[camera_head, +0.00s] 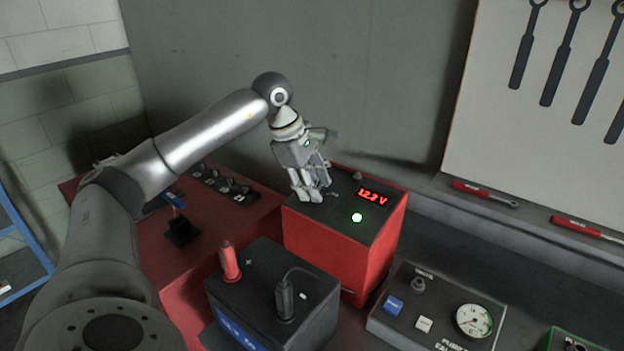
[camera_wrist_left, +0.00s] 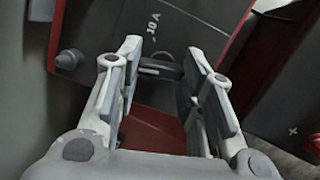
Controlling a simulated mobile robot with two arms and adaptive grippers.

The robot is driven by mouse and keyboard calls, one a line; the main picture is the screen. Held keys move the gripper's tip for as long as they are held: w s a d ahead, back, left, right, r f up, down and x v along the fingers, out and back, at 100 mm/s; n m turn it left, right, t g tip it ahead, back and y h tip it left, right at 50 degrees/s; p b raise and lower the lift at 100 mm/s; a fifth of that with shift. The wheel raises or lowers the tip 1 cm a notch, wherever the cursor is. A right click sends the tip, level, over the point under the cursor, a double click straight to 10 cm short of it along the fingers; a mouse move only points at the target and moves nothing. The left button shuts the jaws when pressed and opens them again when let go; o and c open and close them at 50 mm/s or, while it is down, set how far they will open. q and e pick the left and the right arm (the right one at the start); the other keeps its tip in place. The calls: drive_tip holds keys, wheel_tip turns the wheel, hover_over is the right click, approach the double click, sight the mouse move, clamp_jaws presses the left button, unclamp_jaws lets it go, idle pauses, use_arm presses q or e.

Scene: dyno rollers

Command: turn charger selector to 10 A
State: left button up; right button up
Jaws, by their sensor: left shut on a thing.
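The charger (camera_head: 345,270) is a red box with a dark top, a red display (camera_head: 372,197) reading about 12.3 V and a lit green lamp (camera_head: 357,217). My left gripper (camera_head: 311,195) points down at the charger's top, at the far left part of it. A white mark that looks like "10 A" (camera_wrist_left: 151,25), partly legible, lies beyond the knob. I cannot tell the knob's pointer direction. My right gripper is not in view.
A dark battery (camera_head: 255,272) with a red clamp (camera_head: 229,262) and a black clamp (camera_head: 285,300) stands in front of the charger. A pump panel with a gauge (camera_head: 474,321) is at the right. A red panel with switches (camera_head: 225,184) is at the left. The wall is close behind.

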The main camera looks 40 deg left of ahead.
use_arm(q)
drive_tip(key=m+p, duration=0.1)
drive_tip(key=m, duration=0.2)
drive_tip(key=m+g+p, duration=0.1)
drive_tip(key=m, duration=0.2)
drive_tip(key=shift+w+d+r, duration=0.1)
drive_tip(key=shift+w+r, duration=0.1)
drive_tip(key=m+p, duration=0.1)
drive_tip(key=m, duration=0.2)
drive_tip(key=shift+m+g, duration=0.4)
drive_tip(key=shift+f+m+p, duration=0.1)
drive_tip(key=shift+m+p, duration=0.3)
drive_tip(key=shift+m, duration=0.9)
drive_tip(key=shift+y, duration=0.3)
drive_tip(key=shift+d, duration=0.1)
drive_tip(key=o, duration=1)
drive_tip(key=r, duration=0.4)
drive_tip(key=s+a+r, duration=0.1)
drive_tip(key=r, duration=0.6)
drive_tip(key=shift+s+a+r, duration=0.2)
drive_tip(key=shift+r, duration=0.2)
